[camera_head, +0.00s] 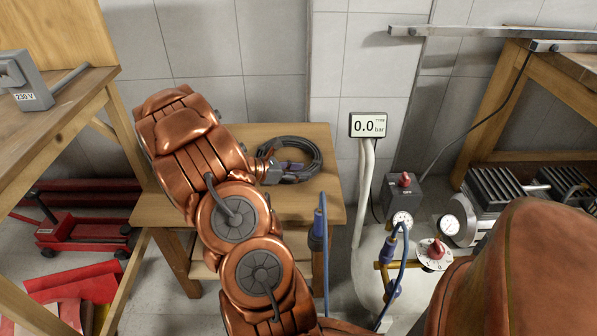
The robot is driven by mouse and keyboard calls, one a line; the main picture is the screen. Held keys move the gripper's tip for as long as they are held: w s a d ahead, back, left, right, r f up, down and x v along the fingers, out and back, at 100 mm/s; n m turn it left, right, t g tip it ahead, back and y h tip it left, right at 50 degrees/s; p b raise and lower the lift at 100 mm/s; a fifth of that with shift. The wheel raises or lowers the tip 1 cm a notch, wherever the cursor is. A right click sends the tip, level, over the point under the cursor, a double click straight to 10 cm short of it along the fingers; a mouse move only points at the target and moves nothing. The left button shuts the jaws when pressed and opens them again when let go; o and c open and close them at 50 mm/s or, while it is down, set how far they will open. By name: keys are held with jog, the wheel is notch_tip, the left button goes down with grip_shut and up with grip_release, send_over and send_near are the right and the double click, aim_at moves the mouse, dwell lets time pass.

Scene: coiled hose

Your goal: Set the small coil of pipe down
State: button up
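The small coil of pipe (317,160) is a dark grey loop in the camera_head view. It appears over the small wooden table (310,205), towards the back right of its top; I cannot tell whether it rests on the wood or is held just above it. My gripper (283,170) is at the left side of the coil, overlapping it. Its fingers are small and dark against the coil, so their opening and grip are unclear. My copper-coloured arm covers the left part of the table.
A pressure display (368,125) reading 0.0 bar stands right of the table, above a compressor with gauges and a red knob (432,250). A blue-handled hose (319,235) hangs at the table's right front. A wooden bench (50,120) stands left. The table's front right is clear.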

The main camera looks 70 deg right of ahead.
jog(key=shift+o, duration=0.6)
jog(key=shift+r, duration=0.1)
jog(key=shift+w+a+r, duration=0.15)
jog(key=shift+w+a, duration=0.05)
jog(key=shift+w, duration=0.1)
jog(key=p+v, duration=0.3)
jog(key=v, duration=0.8)
jog(key=shift+a, duration=0.1)
jog(key=shift+a+r, duration=0.1)
jog(key=shift+a, duration=0.1)
jog(key=s+a+r+m+t+y, duration=0.2)
jog(key=s+a+m+y, duration=0.1)
jog(key=a, duration=1.1)
jog(key=s+a+r+m+t+y, duration=0.1)
jog(key=s+a+r+m+y, duration=0.2)
jog(key=a, duration=1)
jog(key=s+a+r+m+t+y, duration=0.2)
jog(key=s+a, duration=0.5)
jog(key=a, duration=0.7)
jog(key=shift+a+r+m+t+y, duration=0.3)
jog(key=shift+r+m+y, duration=0.35)
jog(key=shift+y, duration=0.35)
